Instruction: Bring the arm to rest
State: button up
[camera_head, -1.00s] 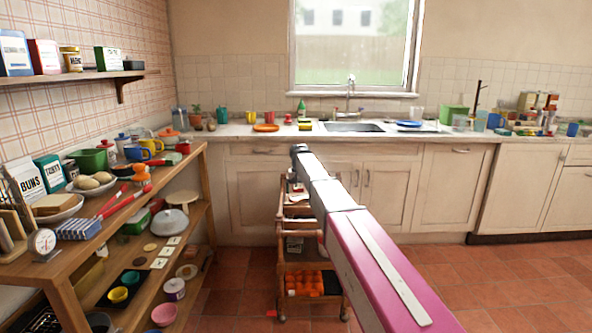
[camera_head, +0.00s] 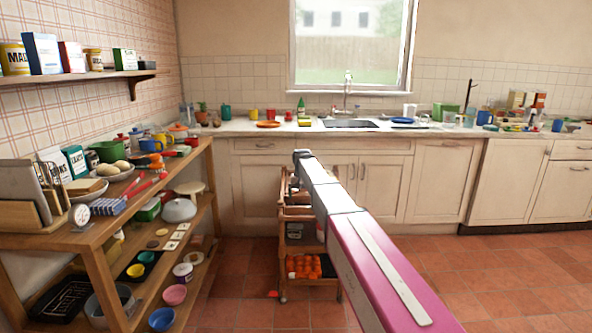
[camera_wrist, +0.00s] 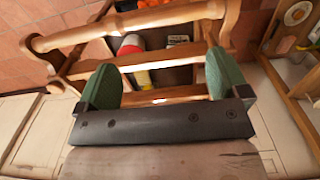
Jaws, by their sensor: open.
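My gripper (camera_wrist: 163,82) shows in the wrist view with its two green fingers spread wide apart and nothing between them. Beyond the fingers is the wooden trolley (camera_wrist: 150,20), with a red-and-white thing and a yellow thing inside; I cannot tell the distance. In the head view my arm (camera_head: 340,225) reaches forward, pink and grey, and partly covers the trolley (camera_head: 283,232). The gripper itself is hidden behind the arm's far end there.
A wooden shelf unit (camera_head: 100,245), crowded with dishes and food, stands at the left. The counter (camera_head: 240,128) with sink and cupboards runs along the back wall. The tiled floor (camera_head: 510,275) at the right is clear.

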jog(key=s+d+f, duration=0.5)
jog(key=s+f, duration=0.1)
jog(key=s, duration=0.7)
jog(key=s+d+f, duration=0.5)
jog(key=s+f, duration=0.1)
jog(key=s, duration=0.6)
jog(key=s+d+f, duration=0.6)
jog(key=s, duration=0.7)
jog(key=shift+s, duration=0.3)
jog(key=shift+d, duration=0.1)
